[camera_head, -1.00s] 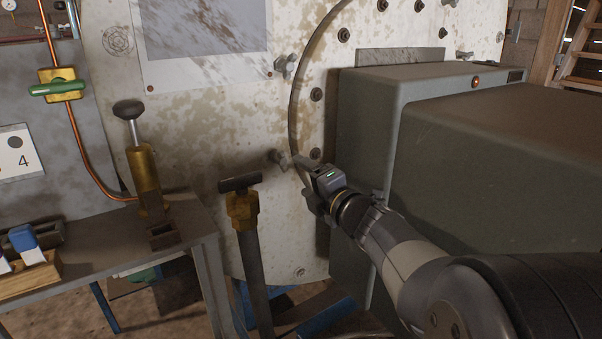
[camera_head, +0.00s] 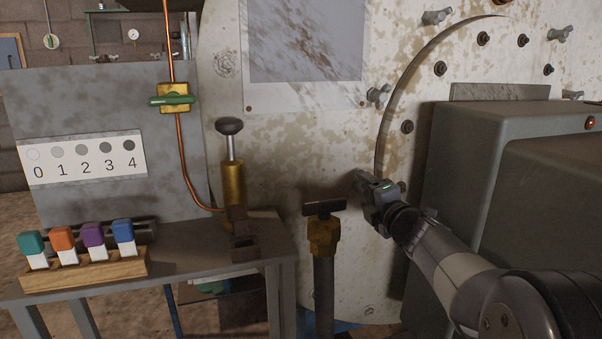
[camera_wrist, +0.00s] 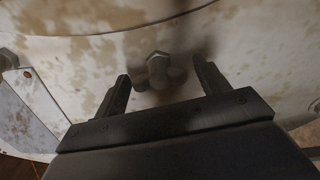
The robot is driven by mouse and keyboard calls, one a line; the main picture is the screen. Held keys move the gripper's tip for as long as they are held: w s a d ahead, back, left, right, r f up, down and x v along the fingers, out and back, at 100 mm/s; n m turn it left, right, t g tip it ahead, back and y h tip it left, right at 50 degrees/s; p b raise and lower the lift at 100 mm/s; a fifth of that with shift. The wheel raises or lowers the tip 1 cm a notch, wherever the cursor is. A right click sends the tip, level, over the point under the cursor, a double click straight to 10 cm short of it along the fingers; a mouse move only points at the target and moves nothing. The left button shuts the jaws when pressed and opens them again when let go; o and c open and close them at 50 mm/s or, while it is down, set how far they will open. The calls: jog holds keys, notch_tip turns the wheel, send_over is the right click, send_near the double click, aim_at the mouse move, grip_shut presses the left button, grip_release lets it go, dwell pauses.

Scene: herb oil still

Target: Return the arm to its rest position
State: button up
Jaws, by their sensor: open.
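My gripper (camera_head: 362,185) reaches in from the lower right in the head view, in front of the large stained pale metal still (camera_head: 330,150). In the wrist view my gripper (camera_wrist: 160,90) has its two dark fingers spread apart with nothing held between them. A wing nut (camera_wrist: 158,72) on the still's face shows just beyond and between the fingertips. I cannot tell how close the fingertips are to it.
A dark green cabinet (camera_head: 500,125) stands at the right beside my arm. A brass valve with a dark T-handle (camera_head: 324,208) rises left of my gripper. A bench (camera_head: 190,265) at the left carries a plunger (camera_head: 232,180) and a wooden rack (camera_head: 85,275) of coloured-capped items.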

jog(key=shift+w+a, duration=0.2)
jog(key=shift+w, duration=0.3)
